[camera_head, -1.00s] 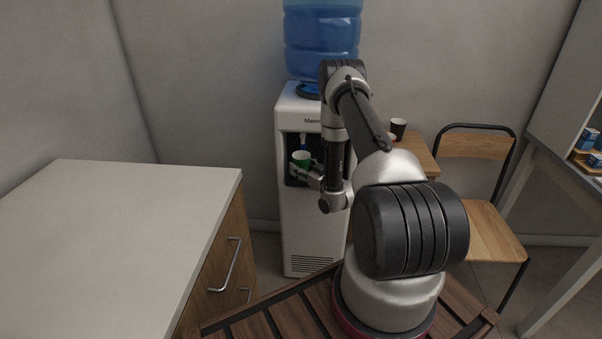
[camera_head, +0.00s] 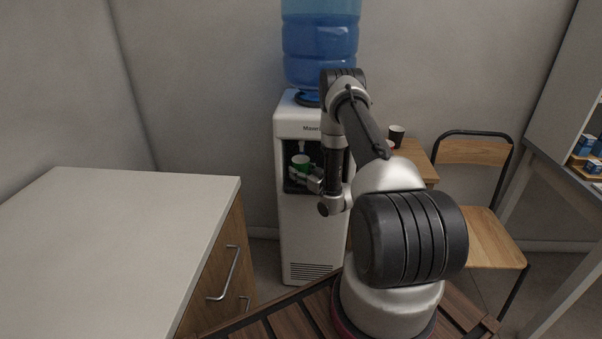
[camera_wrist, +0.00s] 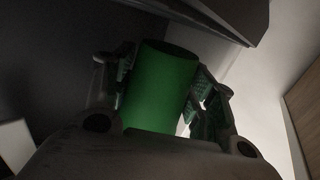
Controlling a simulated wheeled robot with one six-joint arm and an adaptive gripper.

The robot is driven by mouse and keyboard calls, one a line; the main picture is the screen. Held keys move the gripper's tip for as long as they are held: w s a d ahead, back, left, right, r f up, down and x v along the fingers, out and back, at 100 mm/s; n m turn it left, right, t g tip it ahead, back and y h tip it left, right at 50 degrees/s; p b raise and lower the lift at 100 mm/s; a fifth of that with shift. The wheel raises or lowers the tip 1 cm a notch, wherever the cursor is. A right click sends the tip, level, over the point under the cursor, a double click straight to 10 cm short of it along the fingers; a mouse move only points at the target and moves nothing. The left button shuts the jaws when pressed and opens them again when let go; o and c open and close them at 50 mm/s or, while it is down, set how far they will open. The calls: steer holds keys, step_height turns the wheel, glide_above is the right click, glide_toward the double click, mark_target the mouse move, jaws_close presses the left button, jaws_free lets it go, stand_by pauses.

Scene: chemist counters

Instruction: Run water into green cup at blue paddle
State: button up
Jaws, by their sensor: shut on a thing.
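The green cup (camera_head: 300,161) is in the recess of the white water dispenser (camera_head: 312,218), below the taps. My gripper (camera_head: 304,174) is shut on the cup, and the wrist view shows a finger on each side of its green wall (camera_wrist: 158,95). The cup looks slightly tilted in the head view. A pale tap (camera_head: 302,147) shows just above the cup. I cannot make out the blue paddle now; the cup may hide it. I cannot see whether water is running or inside the cup. My arm covers the right part of the recess.
A blue water bottle (camera_head: 320,45) stands on the dispenser. A counter (camera_head: 130,225) with drawers is at left. Behind my arm at right are a small wooden table (camera_head: 420,158) with a dark cup (camera_head: 396,136), and a chair (camera_head: 485,235). A shelf unit stands at far right.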

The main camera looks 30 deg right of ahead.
steer(key=shift+s+a, duration=0.7)
steer(key=shift+s, duration=0.3)
steer(key=shift+s+a, duration=0.65)
steer(key=shift+s, duration=0.35)
steer(key=shift+s, duration=0.1)
steer(key=s+a, duration=0.5)
steer(key=s, duration=0.3)
steer(key=shift+a, duration=0.3)
